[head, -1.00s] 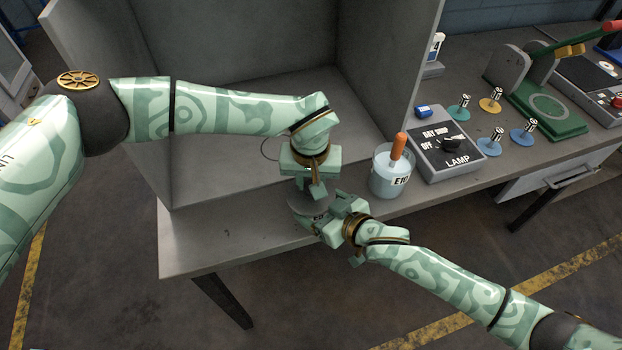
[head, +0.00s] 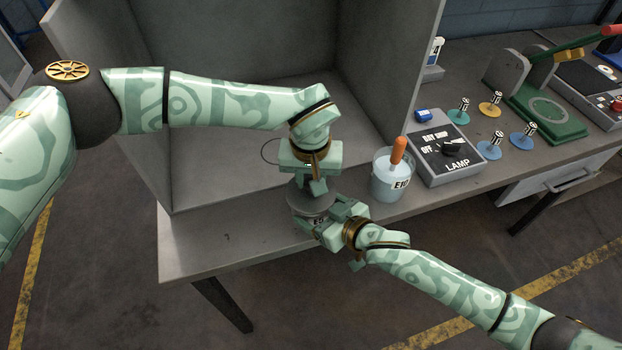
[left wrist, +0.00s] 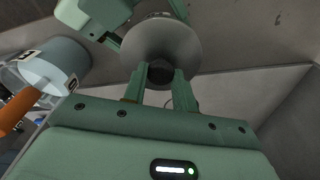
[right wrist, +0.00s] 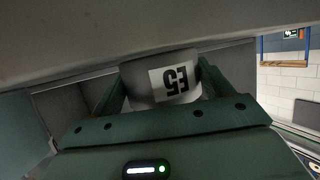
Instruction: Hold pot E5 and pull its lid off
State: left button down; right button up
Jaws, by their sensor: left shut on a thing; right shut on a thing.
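Pot E5 (head: 319,221) is a small grey pot with a white label, held near the table's front edge. My right gripper (head: 326,220) is shut around its body; the right wrist view shows the pot's label (right wrist: 176,82) between the fingers. The lid (head: 303,201) is a wide grey disc above the pot. My left gripper (head: 317,188) points down and is shut on the lid's dark knob (left wrist: 160,75), seen in the left wrist view. The fingers hide much of the pot, and I cannot tell whether a gap separates lid and pot.
A clear beaker (head: 384,186) with an orange-handled tool (head: 398,149) stands close to the right, beside the lamp switch box (head: 446,160). A grey booth (head: 250,60) encloses the area behind. The table's front left (head: 215,240) is clear.

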pick_arm(q)
jog(key=shift+r, duration=2.05)
pick_arm(e)
jog(key=o, duration=1.4)
jog(key=shift+c, duration=0.2)
